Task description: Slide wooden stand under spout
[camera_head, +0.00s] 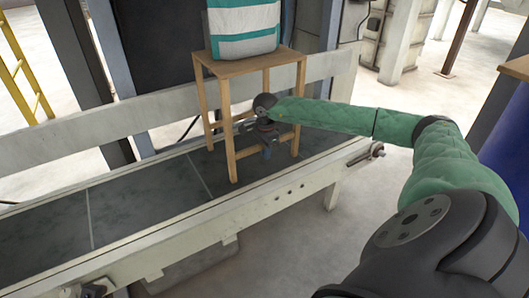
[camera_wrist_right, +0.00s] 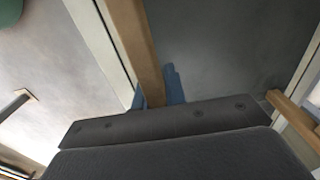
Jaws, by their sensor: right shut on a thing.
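The wooden stand (camera_head: 232,68) stands upright on the dark conveyor belt (camera_head: 150,197), its four legs on or over the belt. A white and teal bag (camera_head: 243,30) rests on its top and is cut off by the upper picture edge. My right gripper (camera_head: 268,150) is low at the stand's front, between the legs, shut on a wooden bar that looks like its lower rail. In the right wrist view the blue fingers (camera_wrist_right: 160,92) are on either side of this wooden bar (camera_wrist_right: 133,45). I cannot make out the spout. My left gripper is out of view.
The conveyor has a pale front rail (camera_head: 200,222) and a raised pale back board (camera_head: 120,127). The belt left of the stand is clear. A dark panel and grey posts (camera_head: 80,60) stand behind. A yellow ladder (camera_head: 22,70) is at far left, a blue thing (camera_head: 507,135) at far right.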

